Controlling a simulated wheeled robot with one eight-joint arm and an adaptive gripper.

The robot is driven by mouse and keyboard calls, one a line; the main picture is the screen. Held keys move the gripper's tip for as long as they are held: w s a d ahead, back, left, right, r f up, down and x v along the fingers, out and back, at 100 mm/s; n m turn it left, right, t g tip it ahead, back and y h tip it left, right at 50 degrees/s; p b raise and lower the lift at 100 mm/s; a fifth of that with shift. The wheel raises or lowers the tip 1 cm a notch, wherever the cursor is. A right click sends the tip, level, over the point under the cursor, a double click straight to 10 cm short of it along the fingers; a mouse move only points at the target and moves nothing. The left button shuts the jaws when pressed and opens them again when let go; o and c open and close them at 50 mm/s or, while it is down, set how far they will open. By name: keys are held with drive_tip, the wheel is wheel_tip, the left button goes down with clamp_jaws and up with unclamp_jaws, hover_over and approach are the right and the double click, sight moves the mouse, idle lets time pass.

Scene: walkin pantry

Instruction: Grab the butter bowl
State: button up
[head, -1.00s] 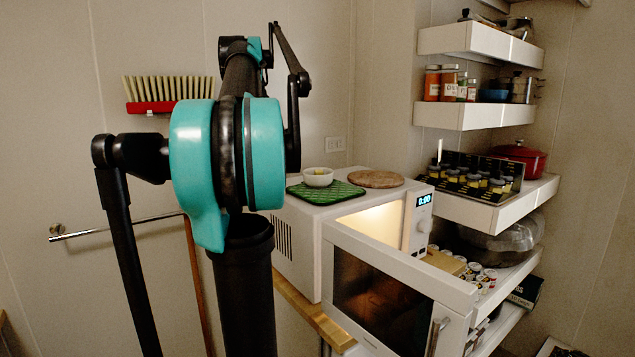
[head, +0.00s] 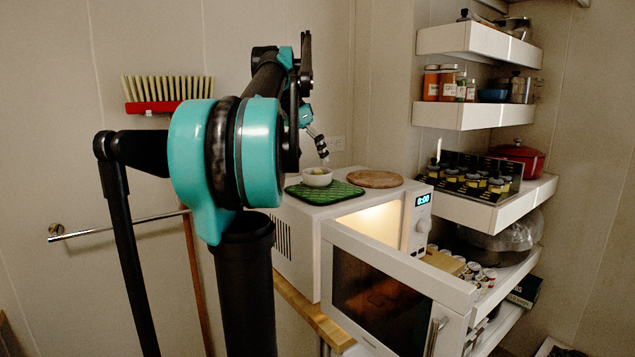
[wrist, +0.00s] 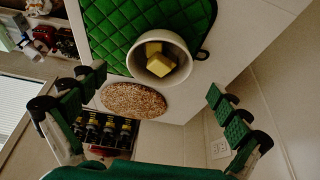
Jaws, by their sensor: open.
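The butter bowl (head: 317,177) is a small white bowl with yellow butter pieces in it. It sits on a green quilted mat (head: 326,194) on top of the white microwave. In the wrist view the bowl (wrist: 178,45) is at upper middle, with the butter blocks (wrist: 160,58) showing inside. My gripper (head: 322,156) is just above the bowl in the head view, small and partly hard to make out. In the wrist view my gripper (wrist: 160,100) is open and empty, its fingers wide apart at left and right, and the bowl lies beyond them.
A round cork-like board (head: 375,179) lies beside the mat on the microwave (head: 300,225). The microwave door (head: 385,290) hangs open in front. Shelves (head: 480,115) with jars and a red pot (head: 518,155) stand to the right. A wall is behind.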

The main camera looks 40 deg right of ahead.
sight(317, 174)
drive_tip(key=shift+x, duration=3.25)
drive_tip(key=shift+c, duration=0.5)
drive_tip(key=c, duration=1.3)
drive_tip(key=shift+r, duration=0.1)
wheel_tip(317, 174, up, 20)
